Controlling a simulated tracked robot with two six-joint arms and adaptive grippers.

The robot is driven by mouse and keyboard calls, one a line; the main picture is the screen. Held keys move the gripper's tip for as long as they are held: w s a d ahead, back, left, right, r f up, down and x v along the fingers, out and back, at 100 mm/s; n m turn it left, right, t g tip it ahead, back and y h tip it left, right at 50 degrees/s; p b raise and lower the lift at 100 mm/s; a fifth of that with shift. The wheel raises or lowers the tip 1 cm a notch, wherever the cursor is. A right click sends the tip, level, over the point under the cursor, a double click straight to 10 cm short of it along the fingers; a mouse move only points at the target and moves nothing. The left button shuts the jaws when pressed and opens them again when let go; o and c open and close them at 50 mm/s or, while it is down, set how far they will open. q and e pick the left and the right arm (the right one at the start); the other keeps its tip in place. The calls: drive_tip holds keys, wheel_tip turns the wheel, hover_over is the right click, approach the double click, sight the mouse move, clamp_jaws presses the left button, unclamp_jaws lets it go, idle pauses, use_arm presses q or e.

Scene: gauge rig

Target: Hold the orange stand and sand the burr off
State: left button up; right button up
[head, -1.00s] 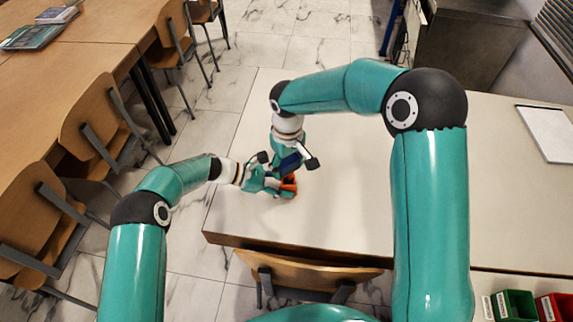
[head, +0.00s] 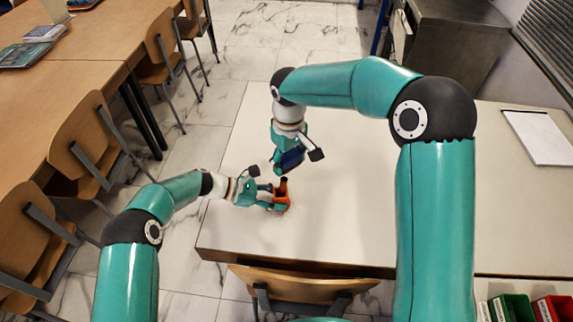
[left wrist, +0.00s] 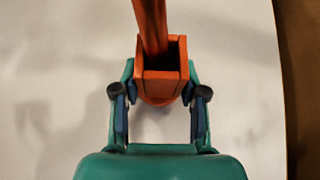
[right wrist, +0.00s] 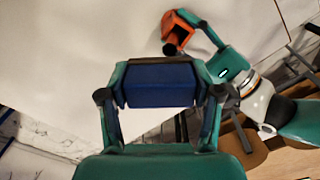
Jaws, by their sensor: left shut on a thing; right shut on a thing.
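The orange stand (head: 284,203) is near the table's left end, with an upright post and an open box-like base. My left gripper (head: 266,197) is shut on it; in the left wrist view the fingers are on both sides of the stand (left wrist: 160,88). My right gripper (head: 287,165) is shut on a blue block (head: 292,160) with a dark face, above and behind the stand. In the right wrist view the block (right wrist: 159,86) lies across the fingers, apart from the stand (right wrist: 184,24), whose post has a dark tip. I cannot make out a burr.
The pale table (head: 350,220) is mostly clear around the stand. A wooden chair (head: 300,284) stands at its near edge. A white notepad (head: 540,137) lies at the right; green (head: 511,307) and red (head: 556,307) bins are at the lower right.

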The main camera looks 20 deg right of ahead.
sight(285, 180)
idle(0.6)
drive_tip(key=shift+s+a+f, duration=0.1)
drive_tip(key=shift+a+f, duration=0.2)
drive_tip(key=shift+f, duration=0.65)
drive_tip(key=shift+a+f, duration=0.3)
drive_tip(key=shift+f, duration=0.65)
drive_tip(key=shift+f, duration=0.5)
drive_tip(key=shift+w+d, duration=0.2)
drive_tip(key=shift+d, duration=0.55)
drive_tip(key=shift+a, duration=0.15)
drive_tip(key=shift+s+a, duration=0.25)
drive_tip(key=shift+a, duration=0.45)
drive_tip(key=shift+s+a, duration=0.2)
drive_tip(key=shift+a, duration=0.5)
